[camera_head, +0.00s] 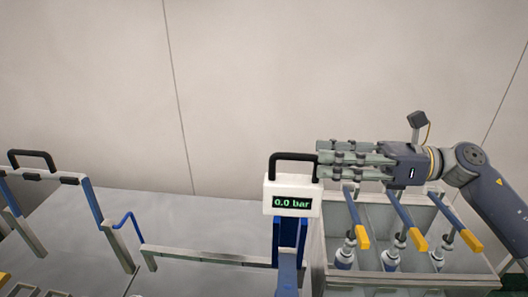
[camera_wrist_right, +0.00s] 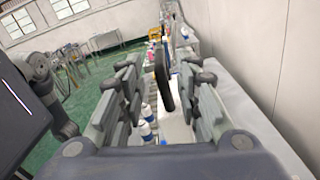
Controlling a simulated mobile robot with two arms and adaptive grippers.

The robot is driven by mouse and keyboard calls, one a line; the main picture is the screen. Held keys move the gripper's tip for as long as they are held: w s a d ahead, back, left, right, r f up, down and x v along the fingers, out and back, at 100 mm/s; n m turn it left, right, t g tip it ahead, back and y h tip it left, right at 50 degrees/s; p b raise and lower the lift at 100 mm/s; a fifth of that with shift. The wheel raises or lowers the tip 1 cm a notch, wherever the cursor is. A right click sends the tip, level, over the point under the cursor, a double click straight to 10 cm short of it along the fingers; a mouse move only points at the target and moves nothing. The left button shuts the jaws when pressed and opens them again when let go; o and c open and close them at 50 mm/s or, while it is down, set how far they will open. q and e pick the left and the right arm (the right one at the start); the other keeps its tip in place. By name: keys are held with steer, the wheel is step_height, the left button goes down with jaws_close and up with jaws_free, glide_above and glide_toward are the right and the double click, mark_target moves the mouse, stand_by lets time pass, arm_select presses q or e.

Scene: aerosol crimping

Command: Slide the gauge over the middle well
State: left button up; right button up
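The gauge (camera_head: 292,205) is a white box with a display reading "0.0 bar" and a black handle (camera_head: 292,155) on top. It sits on a blue mount at the left end of the well box (camera_head: 317,245), left of all three wells. The middle well holds a white-and-blue can (camera_head: 391,262). My right gripper (camera_head: 320,158) reaches in from the right at handle height. In the right wrist view its fingers (camera_wrist_right: 163,80) are apart, with the black handle (camera_wrist_right: 161,72) between them and gaps either side. My left gripper is not in view.
Three blue levers with yellow grips, one being the middle lever (camera_head: 408,228), slope over the well box, below my right gripper. A blue frame with a black handle (camera_head: 32,156) stands at far left. The grey tabletop (camera_head: 180,225) between is mostly bare. A wall closes the back.

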mark_target(282, 156)
steer(key=a, duration=0.1)
steer(key=a+p, duration=0.2)
steer(key=shift+a+r, duration=0.3)
steer(key=shift+a, duration=0.05)
steer(key=a+p, duration=0.2)
steer(key=a, duration=0.2)
steer(key=shift+a+f, duration=0.15)
steer(key=shift+a, duration=0.1)
steer(key=shift+a+f+p, duration=0.15)
steer(key=shift+a+p, duration=0.15)
steer(key=shift+a, duration=0.15)
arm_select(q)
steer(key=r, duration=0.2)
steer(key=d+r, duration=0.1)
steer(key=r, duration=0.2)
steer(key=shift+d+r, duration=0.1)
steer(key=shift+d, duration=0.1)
arm_select(e)
steer(key=c, duration=0.7)
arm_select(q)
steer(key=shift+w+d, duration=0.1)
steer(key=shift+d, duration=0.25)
arm_select(e)
steer(key=shift+w, duration=0.1)
jaws_close()
